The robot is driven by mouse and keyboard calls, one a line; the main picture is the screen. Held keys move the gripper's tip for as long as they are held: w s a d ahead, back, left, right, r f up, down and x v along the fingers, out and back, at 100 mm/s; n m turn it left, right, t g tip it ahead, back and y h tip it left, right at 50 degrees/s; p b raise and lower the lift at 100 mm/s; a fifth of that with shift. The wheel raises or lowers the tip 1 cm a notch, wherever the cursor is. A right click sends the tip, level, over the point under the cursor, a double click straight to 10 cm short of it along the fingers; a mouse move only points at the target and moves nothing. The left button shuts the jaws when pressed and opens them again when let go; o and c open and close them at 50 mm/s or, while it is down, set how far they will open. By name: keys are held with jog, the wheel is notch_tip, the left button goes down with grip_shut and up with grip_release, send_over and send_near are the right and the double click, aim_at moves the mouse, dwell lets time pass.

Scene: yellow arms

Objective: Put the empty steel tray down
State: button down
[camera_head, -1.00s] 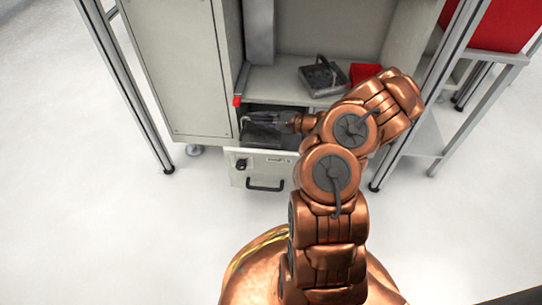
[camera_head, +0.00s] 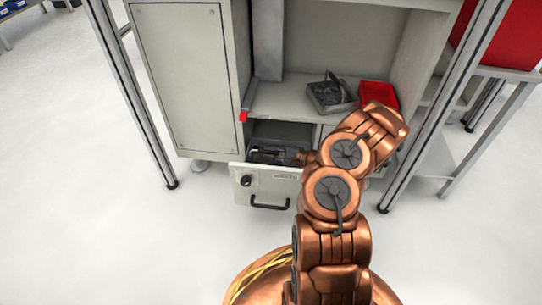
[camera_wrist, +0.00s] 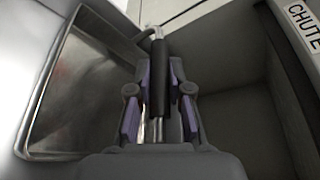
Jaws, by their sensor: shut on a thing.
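The empty steel tray (camera_wrist: 85,95) fills the left of the wrist view, its shiny inside bare. My gripper (camera_wrist: 160,95) is shut on its dark handle grip (camera_wrist: 158,70). I cannot tell whether the tray touches the drawer floor. The drawer wall with the "CHUTE" label (camera_wrist: 302,25) runs along the right of the wrist view.
The cabinet door (camera_head: 190,75) is to the left. Metal frame posts (camera_head: 127,95) flank the cabinet. The floor in front is clear.

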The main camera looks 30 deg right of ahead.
jog(key=shift+f, duration=0.25)
jog(key=c, duration=1.1)
grip_release()
jog(key=shift+s+d+r, duration=0.1)
jog(key=shift+r, duration=0.05)
jog(key=shift+p+v, duration=2.45)
jog(key=shift+v, duration=3.45)
